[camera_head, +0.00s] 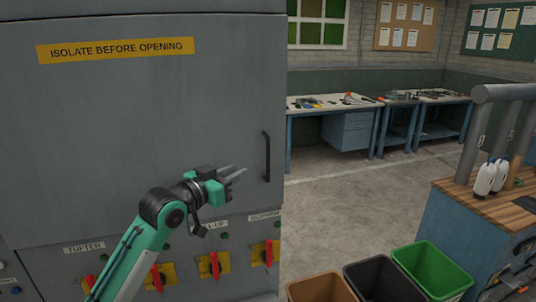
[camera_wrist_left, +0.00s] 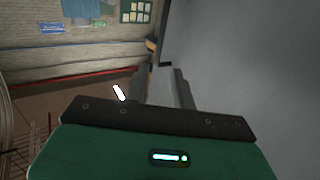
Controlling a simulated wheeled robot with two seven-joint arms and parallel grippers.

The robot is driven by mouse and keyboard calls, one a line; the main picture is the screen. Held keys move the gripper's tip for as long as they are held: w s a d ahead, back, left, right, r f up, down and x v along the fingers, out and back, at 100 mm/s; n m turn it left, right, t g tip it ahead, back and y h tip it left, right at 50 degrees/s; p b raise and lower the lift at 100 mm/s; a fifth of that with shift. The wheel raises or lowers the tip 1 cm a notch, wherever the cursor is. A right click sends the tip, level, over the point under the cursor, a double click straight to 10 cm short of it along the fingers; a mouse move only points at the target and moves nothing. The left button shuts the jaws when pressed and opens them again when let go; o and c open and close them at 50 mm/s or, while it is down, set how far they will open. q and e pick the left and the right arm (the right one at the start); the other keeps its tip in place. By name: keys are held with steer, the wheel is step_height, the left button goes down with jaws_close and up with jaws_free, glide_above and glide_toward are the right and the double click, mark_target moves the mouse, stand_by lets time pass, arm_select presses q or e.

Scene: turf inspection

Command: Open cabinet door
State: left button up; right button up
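The cabinet door (camera_head: 130,120) is a large grey panel filling the left of the head view, and it looks shut. It bears a yellow label reading "ISOLATE BEFORE OPENING" (camera_head: 116,50). Its dark vertical bar handle (camera_head: 266,157) is near the door's right edge. My left gripper (camera_head: 240,173) is in front of the door, left of the handle and near its lower half, with the fingers pointing right toward it. In the left wrist view the two fingers (camera_wrist_left: 160,88) are apart with nothing clearly between them, and the grey door surface (camera_wrist_left: 245,70) is at right. My right gripper is not in view.
Red rotary switches on yellow plates (camera_head: 214,265) line the panel below the door. Brown, black and green bins (camera_head: 432,268) stand at lower right, near a wood-topped bench (camera_head: 500,207). Workbenches (camera_head: 335,105) line the back wall.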

mark_target(267, 153)
arm_select(q)
steer(key=p+x, duration=0.2)
steer(key=x, duration=0.2)
steer(key=p+x, duration=0.2)
steer(key=x, duration=0.2)
steer(key=r+p+x, duration=0.1)
steer(key=x, duration=0.3)
steer(key=shift+w+d+p, duration=0.2)
steer(key=shift+w+p, duration=0.1)
steer(key=shift+p, duration=0.1)
steer(key=shift+w+d+f, duration=0.15)
steer(key=shift+w+d, duration=0.25)
steer(key=shift+w, duration=0.1)
jaws_close()
